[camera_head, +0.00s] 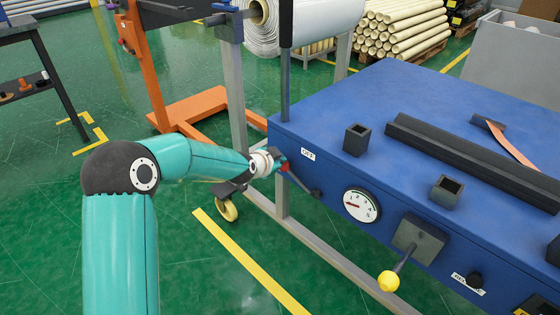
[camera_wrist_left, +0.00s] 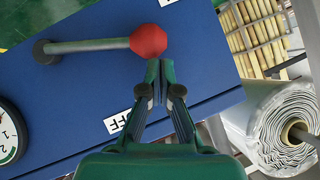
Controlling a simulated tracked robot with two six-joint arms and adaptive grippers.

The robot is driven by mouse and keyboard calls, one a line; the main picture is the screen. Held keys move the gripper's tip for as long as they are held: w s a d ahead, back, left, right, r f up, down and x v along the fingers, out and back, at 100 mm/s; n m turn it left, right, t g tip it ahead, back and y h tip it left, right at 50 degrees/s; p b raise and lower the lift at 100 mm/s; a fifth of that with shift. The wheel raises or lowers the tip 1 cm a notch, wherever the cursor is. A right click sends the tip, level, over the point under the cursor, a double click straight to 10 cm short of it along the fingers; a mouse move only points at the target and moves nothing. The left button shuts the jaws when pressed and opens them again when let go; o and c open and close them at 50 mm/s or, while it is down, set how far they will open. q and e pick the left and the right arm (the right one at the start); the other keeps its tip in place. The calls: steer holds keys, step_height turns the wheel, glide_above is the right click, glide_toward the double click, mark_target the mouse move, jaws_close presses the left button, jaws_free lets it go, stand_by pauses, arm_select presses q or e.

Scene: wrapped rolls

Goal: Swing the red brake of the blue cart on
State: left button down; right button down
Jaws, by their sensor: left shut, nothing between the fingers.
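The red brake knob (camera_head: 285,167) is on the front panel of the blue cart (camera_head: 350,100). In the left wrist view the red knob (camera_wrist_left: 149,41) sits at the end of a grey lever (camera_wrist_left: 92,46) that runs left to a dark round pivot (camera_wrist_left: 45,50). A white label (camera_wrist_left: 118,120) reading OFF is below the lever there. My left gripper (camera_wrist_left: 160,72) is shut and empty, its fingertips close beside the knob; I cannot tell whether they touch it. In the head view the left gripper (camera_head: 278,161) partly hides the knob. My right gripper is not in view.
A gauge (camera_head: 361,205) and a yellow-knobbed lever (camera_head: 389,280) are on the same panel, to the right. A grey frame post (camera_head: 235,95) and an orange stand (camera_head: 195,112) are behind my arm. A large wrapped roll (camera_wrist_left: 280,125) is at right in the wrist view.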

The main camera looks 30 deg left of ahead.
arm_select(q)
steer(key=w+r+p+v, duration=0.1)
steer(key=r+p+v, duration=0.15)
steer(key=v, duration=0.95)
steer(key=s+d+f+g+h, duration=0.1)
steer(key=s+d+f+g, duration=0.15)
steer(key=f, duration=0.45)
steer(key=s+d+f+g+h, duration=0.1)
steer(key=s+d+f, duration=0.1)
steer(key=d+f, duration=0.3)
steer(key=s+d+f+g, duration=0.1)
steer(key=s+d+f, duration=0.1)
steer(key=f, duration=0.6)
steer(key=s+d+f+n+g+h, duration=0.1)
steer(key=s+d+f+n+g, duration=0.2)
steer(key=s+d+f, duration=0.55)
steer(key=s+d+f+n+g+h, duration=0.1)
steer(key=s+d+f+n+g, duration=0.25)
steer(key=s, duration=1.05)
step_height(320, 180, up, 25)
steer(key=a+n+p, duration=0.1)
steer(key=a+p, duration=0.1)
steer(key=p, duration=2.4)
steer(key=shift+w+n+p, duration=0.25)
steer(key=shift+n+p, duration=0.1)
